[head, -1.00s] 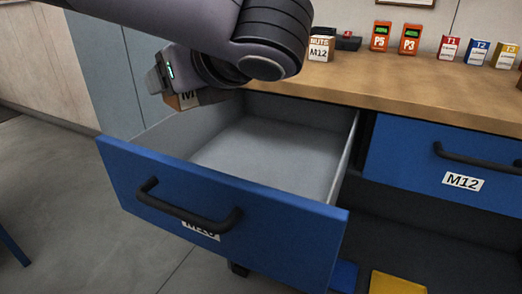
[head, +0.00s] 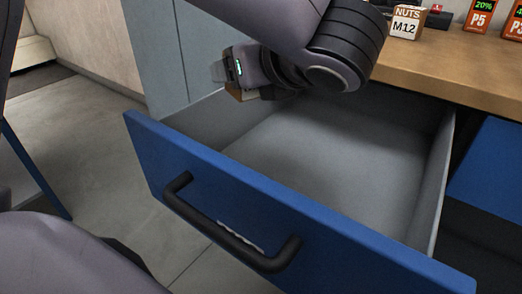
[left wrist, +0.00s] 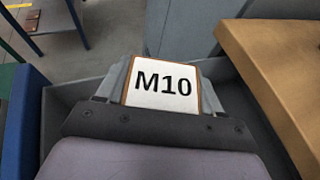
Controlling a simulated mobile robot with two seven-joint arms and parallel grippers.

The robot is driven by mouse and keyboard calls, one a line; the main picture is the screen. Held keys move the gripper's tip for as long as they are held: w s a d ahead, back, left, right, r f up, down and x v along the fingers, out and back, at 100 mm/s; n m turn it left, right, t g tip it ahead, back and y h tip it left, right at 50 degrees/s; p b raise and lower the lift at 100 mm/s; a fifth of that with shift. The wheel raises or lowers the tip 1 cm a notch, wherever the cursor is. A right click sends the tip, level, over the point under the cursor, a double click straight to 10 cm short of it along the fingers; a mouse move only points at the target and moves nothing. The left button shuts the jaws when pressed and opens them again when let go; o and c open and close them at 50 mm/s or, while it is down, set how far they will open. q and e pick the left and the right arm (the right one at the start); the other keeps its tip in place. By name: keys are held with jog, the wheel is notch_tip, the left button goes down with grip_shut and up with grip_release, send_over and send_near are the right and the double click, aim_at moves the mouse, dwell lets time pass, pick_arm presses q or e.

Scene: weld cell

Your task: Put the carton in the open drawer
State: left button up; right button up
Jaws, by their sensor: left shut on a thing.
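The carton (left wrist: 163,84) is a small brown box with a white face marked M10. In the left wrist view it sits between the fingers of my left gripper (left wrist: 160,82), which is shut on it. In the head view my left gripper (head: 240,82) hangs over the back left part of the open drawer, and only a bit of the carton (head: 236,93) shows below it. The open drawer (head: 330,170) has a blue front, a black handle and a grey, empty-looking inside. Its label is mostly hidden by the handle. My right gripper is not in view.
The wooden worktop (head: 440,62) lies behind and right of the drawer. A NUTS M12 carton (head: 406,23) and orange P5 box (head: 480,17) stand on it. A grey panel (head: 155,50) is at the left. The drawer's right half is clear.

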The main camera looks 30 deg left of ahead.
pick_arm(q)
jog(key=b, duration=0.2)
send_over(247, 158)
notch_tip(247, 158, down, 5)
notch_tip(247, 158, down, 3)
jog(key=shift+f+b, duration=0.2)
jog(key=shift+b, duration=0.4)
jog(key=shift+f, duration=0.55)
notch_tip(247, 158, down, 4)
jog(key=shift+r+b, duration=0.2)
jog(key=shift+b, duration=0.95)
jog(key=shift+f, duration=0.3)
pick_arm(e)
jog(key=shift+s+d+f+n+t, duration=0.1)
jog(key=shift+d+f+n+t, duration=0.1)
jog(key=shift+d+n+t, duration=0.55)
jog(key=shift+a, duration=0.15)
pick_arm(q)
jog(key=o, duration=1.4)
jog(key=shift+f, duration=0.1)
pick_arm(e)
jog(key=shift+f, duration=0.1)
